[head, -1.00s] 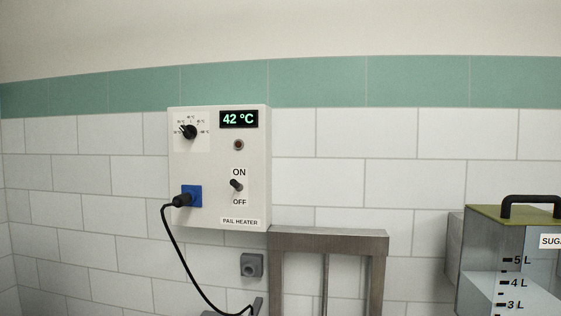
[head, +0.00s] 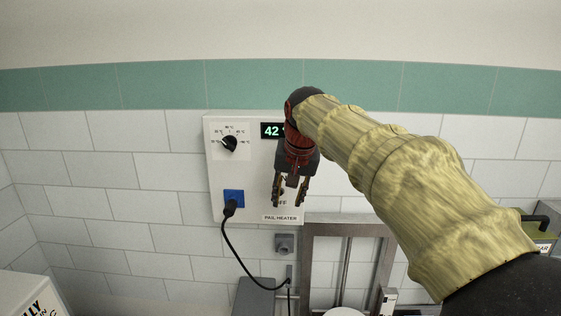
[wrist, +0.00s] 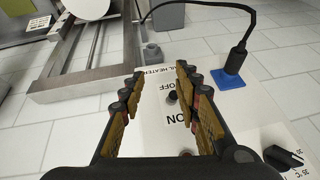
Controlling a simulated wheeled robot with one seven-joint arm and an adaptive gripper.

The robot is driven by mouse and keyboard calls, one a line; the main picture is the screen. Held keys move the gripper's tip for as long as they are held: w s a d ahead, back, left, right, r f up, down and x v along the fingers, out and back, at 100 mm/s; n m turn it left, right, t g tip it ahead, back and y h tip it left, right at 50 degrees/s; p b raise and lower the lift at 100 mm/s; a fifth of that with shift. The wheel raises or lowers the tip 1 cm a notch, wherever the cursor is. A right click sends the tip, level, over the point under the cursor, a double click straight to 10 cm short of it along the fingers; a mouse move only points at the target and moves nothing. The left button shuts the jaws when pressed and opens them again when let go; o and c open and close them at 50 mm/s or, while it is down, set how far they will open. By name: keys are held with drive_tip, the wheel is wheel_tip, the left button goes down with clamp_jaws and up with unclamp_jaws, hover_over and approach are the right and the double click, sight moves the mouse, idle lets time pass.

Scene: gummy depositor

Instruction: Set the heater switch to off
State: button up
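The white pail heater box (head: 225,175) hangs on the tiled wall in the head view. In the wrist view its panel (wrist: 150,145) appears upside down, with the OFF and ON labels. The dark heater switch (wrist: 172,98) sits between those labels. Its lean is hard to tell here. In the head view my gripper covers most of the switch area. My gripper (head: 289,200) is in front of the panel, fingers pointing down. In the wrist view my gripper (wrist: 158,75) is open and empty, with the switch showing between its fingers, no contact visible.
A dial (head: 229,143) and a blue socket with a plugged black cable (head: 233,198) are on the box's left side. A metal frame (head: 312,260) stands below right. A lidded container (head: 540,238) is partly hidden behind my arm.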

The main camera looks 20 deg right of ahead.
drive_tip(key=w+r+p, duration=0.4)
drive_tip(key=w+r, duration=0.1)
drive_tip(key=shift+m, duration=0.3)
drive_tip(key=shift+p+x, duration=0.4)
drive_tip(key=shift+x, duration=3.45)
drive_tip(key=shift+s+d, duration=0.1)
drive_tip(key=shift+s, duration=0.05)
drive_tip(key=shift+c, duration=0.8)
clamp_jaws()
